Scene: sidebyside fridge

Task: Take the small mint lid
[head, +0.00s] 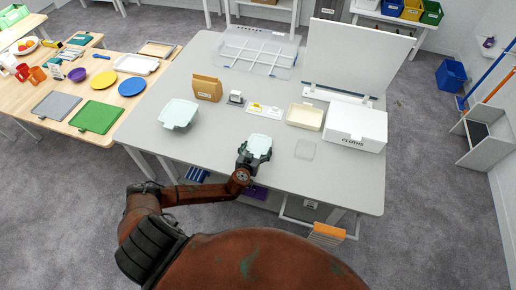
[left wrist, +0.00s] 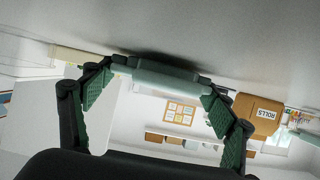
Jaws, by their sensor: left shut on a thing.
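The small mint lid (head: 260,145) is at the near edge of the grey table, at the tip of my left arm in the head view. My left gripper (head: 255,155) is shut on it. In the left wrist view the lid (left wrist: 160,80) shows as a pale mint strip spanning between the green finger pads of the gripper (left wrist: 158,76). The grey table surface is close beyond it there; whether the lid touches the table I cannot tell. A larger mint lid or box (head: 179,113) lies further left on the table. My right gripper is not in view.
A clear square piece (head: 305,150) lies right of the gripper. Behind stand a cream tray (head: 304,117), a white box (head: 355,128) with raised lid, a cardboard box (head: 207,88) and a small label holder (head: 236,98). The table's front right is clear.

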